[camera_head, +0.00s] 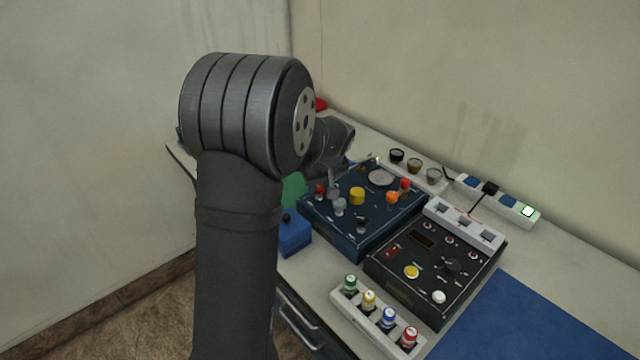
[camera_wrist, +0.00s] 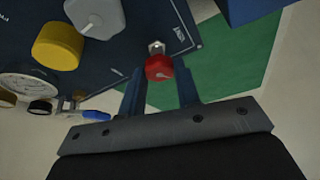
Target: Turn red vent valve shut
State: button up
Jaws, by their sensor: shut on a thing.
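The red vent valve knob (camera_wrist: 158,68) sits at the edge of the dark blue trainer panel (camera_head: 340,232), on a small metal stem. In the head view a red knob (camera_head: 320,190) shows at the panel's left side, next to a grey knob (camera_head: 339,206). My gripper (camera_wrist: 160,76) has its two dark fingers on either side of the red knob and is shut on it. A pale pointer line marks the knob's face. In the head view my arm hides most of the gripper, and the exact contact is hard to see there.
A yellow knob (camera_wrist: 59,46) and a grey knob (camera_wrist: 96,16) stand close by on the panel. A blue box (camera_head: 294,233) is at the panel's left. A black control box (camera_head: 436,262) and a rack of several small bottles (camera_head: 378,322) are nearer the front. A blue mat (camera_head: 540,318) is bare.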

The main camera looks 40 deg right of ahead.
jog(key=m+h, duration=0.1)
jog(key=m, duration=0.2)
jog(key=m+g+h, duration=0.1)
jog(key=m, duration=0.3)
jog(key=shift+w+a+g, duration=0.15)
jog(key=shift+g, duration=0.15)
jog(key=m+g+h, duration=0.1)
jog(key=m, duration=0.2)
jog(key=shift+w+m, duration=0.1)
jog(key=shift+m, duration=0.2)
jog(key=m+g, duration=0.1)
jog(key=m, duration=0.2)
jog(key=shift+w+m+g, duration=0.1)
jog(key=shift+m+g, duration=0.3)
jog(key=m+g, duration=0.1)
jog(key=m, duration=0.3)
jog(key=shift+w+g, duration=0.1)
jog(key=shift+g, duration=0.3)
jog(key=shift+w+m+g+y, duration=0.1)
jog(key=shift+m+g+y, duration=0.2)
jog(key=shift+m, duration=0.95)
jog(key=shift+m+g+y, duration=0.3)
jog(key=shift+m, duration=0.95)
jog(key=o, duration=1)
